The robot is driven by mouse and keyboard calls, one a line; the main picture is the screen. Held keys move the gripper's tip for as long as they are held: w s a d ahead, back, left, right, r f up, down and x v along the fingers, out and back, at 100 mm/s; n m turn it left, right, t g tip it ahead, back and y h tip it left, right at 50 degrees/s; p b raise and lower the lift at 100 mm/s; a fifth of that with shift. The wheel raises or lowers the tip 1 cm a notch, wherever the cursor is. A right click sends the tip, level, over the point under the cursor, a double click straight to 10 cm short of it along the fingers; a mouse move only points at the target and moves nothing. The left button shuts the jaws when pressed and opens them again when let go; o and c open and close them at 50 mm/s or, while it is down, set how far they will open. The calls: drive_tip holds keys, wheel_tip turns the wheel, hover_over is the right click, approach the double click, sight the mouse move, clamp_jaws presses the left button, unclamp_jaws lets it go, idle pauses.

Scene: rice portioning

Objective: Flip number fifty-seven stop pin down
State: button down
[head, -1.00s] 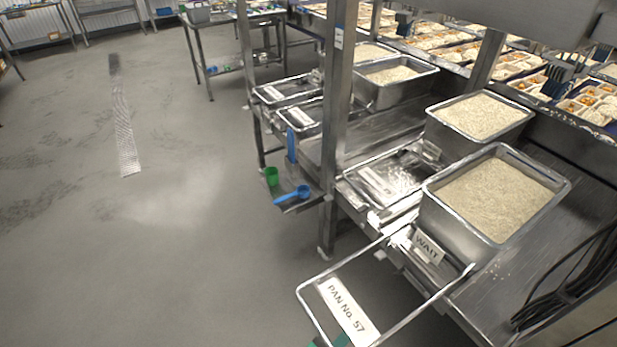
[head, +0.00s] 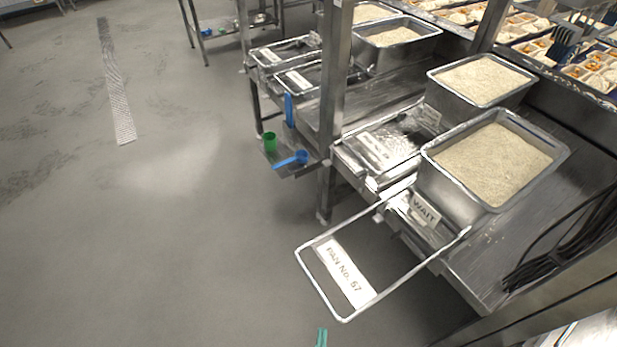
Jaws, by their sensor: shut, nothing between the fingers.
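A metal frame with the label "PAN No. 57" (head: 345,276) sticks out from the rail over the floor. Behind it a steel pan of rice (head: 492,160) stands on the counter, with a "WAIT" sign (head: 425,209) at its front. Small metal fittings (head: 379,218) sit along the rail by the frame; I cannot tell for sure which is the stop pin or how it stands. My gripper shows only as teal fingertips (head: 321,337) at the bottom edge. They are shut and empty, below the frame in the picture and apart from it.
A steel post (head: 331,130) rises left of the pan. A small shelf beside it holds a green cup (head: 270,141) and a blue scoop (head: 292,160). More rice pans (head: 482,80) stand behind. Black cables (head: 565,245) lie at right. The floor at left is clear.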

drive_tip(key=s+a+r+n+g+y, duration=0.2)
drive_tip(key=s+a+r+g, duration=0.1)
drive_tip(key=s+r, duration=0.6)
wheel_tip(320, 180, up, 4)
drive_tip(key=shift+a+f+g+y, duration=0.15)
drive_tip(key=shift+f+g+y, duration=0.1)
drive_tip(key=shift+g+y, duration=0.05)
drive_tip(key=shift+w, duration=0.15)
idle(0.6)
